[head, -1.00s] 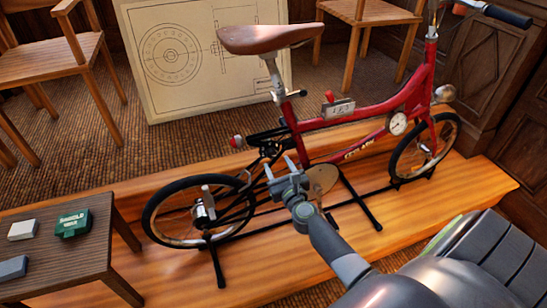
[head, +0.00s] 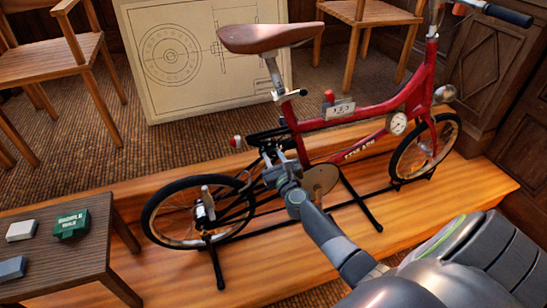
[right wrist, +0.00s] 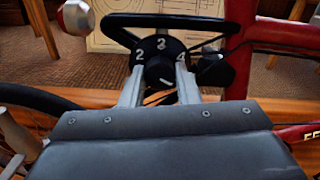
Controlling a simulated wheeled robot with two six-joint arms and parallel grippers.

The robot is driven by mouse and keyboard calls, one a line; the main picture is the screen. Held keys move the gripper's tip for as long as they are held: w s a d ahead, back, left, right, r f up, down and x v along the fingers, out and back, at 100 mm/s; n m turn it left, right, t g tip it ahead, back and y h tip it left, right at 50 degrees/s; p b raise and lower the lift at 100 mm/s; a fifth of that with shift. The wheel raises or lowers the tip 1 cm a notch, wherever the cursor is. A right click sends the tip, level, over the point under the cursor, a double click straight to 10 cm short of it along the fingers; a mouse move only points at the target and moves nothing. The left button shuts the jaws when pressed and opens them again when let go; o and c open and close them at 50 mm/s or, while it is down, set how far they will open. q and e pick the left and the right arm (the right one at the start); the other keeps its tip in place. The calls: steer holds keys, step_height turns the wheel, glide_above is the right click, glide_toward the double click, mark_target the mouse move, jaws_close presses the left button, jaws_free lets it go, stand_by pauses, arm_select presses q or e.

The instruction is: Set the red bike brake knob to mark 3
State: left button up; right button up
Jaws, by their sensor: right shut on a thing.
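The red bike (head: 365,110) stands on a low wooden platform. In the right wrist view its brake dial (right wrist: 141,56) is a black disc with white marks 2 at left, 3 at top and 4 at right. A round black knob (right wrist: 160,72) sits at its middle, with a small pale line low on its face; I cannot tell for sure which mark it points to. My right gripper (head: 277,160) is at the bike's middle, below the seat, its two fingers shut on the knob's sides. In the head view it hides the knob. My left gripper is not in view.
A grey plate with digits (head: 341,109) and a round gauge (head: 397,124) sit on the bike frame. The rear wheel (head: 165,213) is left of my gripper. A small table (head: 95,245) with a green box (head: 71,224) stands at lower left.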

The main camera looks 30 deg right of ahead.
steer(key=shift+n, duration=0.3)
steer(key=shift+c, duration=0.4)
steer(key=shift+n+p, duration=0.4)
steer(key=shift+n, duration=1.3)
steer(key=n+p, duration=0.1)
steer(key=n, duration=0.3)
steer(key=shift+p, duration=0.4)
steer(key=n+p, duration=0.1)
steer(key=n, duration=0.4)
steer(key=shift+r+n+p, duration=0.1)
steer(key=shift+n+p, duration=0.3)
steer(key=shift+n, duration=0.5)
steer(key=n+p, duration=0.1)
steer(key=n, duration=0.1)
steer(key=shift+n, duration=0.4)
steer(key=n+p, duration=0.2)
steer(key=n, duration=0.1)
steer(key=shift+n, duration=0.3)
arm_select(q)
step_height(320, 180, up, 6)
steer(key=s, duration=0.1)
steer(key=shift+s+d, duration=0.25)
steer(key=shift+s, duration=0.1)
arm_select(e)
steer(key=shift+n, duration=0.8)
